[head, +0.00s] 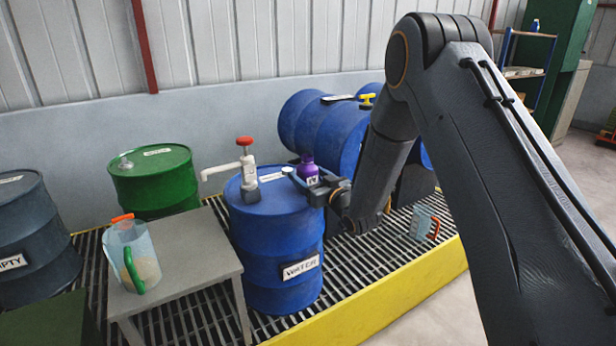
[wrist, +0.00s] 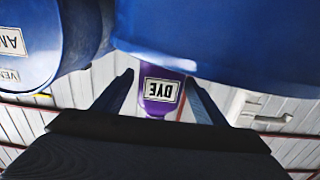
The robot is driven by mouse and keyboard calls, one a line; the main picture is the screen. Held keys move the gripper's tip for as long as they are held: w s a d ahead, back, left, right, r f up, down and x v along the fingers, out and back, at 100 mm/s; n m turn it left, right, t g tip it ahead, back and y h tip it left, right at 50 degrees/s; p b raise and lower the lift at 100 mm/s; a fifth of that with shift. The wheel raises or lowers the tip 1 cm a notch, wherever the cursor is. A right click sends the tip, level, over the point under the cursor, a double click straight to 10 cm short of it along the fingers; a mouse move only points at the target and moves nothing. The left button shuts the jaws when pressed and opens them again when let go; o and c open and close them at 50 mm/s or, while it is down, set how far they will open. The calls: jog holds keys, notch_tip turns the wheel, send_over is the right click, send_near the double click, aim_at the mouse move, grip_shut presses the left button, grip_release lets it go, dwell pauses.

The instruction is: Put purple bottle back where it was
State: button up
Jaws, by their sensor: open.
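The purple bottle (head: 307,167) stands upright on top of the blue WATER drum (head: 268,245), near its right rear edge. In the wrist view, which is upside down, the bottle (wrist: 160,90) shows a white label reading DYE. My gripper (head: 306,181) is open at the bottle, in front of it in the head view. In the wrist view the gripper's fingers (wrist: 158,80) lie on either side of the bottle. Whether either finger touches it I cannot tell. The bottle's lower part is partly hidden by the gripper in the head view.
A white pump with a red knob (head: 245,141) rises from the same drum. Blue drums lie on their sides behind (head: 310,120), one with a yellow tap. A grey table (head: 190,245) holds a clear jug (head: 130,250). Another jug (head: 421,222) sits on the grating at right.

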jog(key=b+v, duration=0.1)
jog(key=v, duration=1.1)
jog(key=s+d+f+m+g+h, duration=0.1)
jog(key=s+d+m+g+h, duration=0.3)
jog(key=d, duration=0.5)
jog(key=s+d+f+m+g+h, duration=0.1)
jog(key=s+d+f+g+h, duration=0.15)
jog(key=s+d+h, duration=0.5)
jog(key=s+d+r+m+g, duration=0.1)
jog(key=s+g, duration=0.3)
jog(key=s, duration=0.8)
jog(key=s+d+r+m+g+y, duration=0.1)
jog(key=s+d+m+g, duration=0.1)
jog(key=s, duration=0.9)
jog(key=shift+s+d+r+g, duration=0.2)
jog(key=shift+s+d+g, duration=0.15)
jog(key=shift+d+g, duration=0.7)
jog(key=shift+a+r+y, duration=0.1)
jog(key=shift+a+y, duration=0.15)
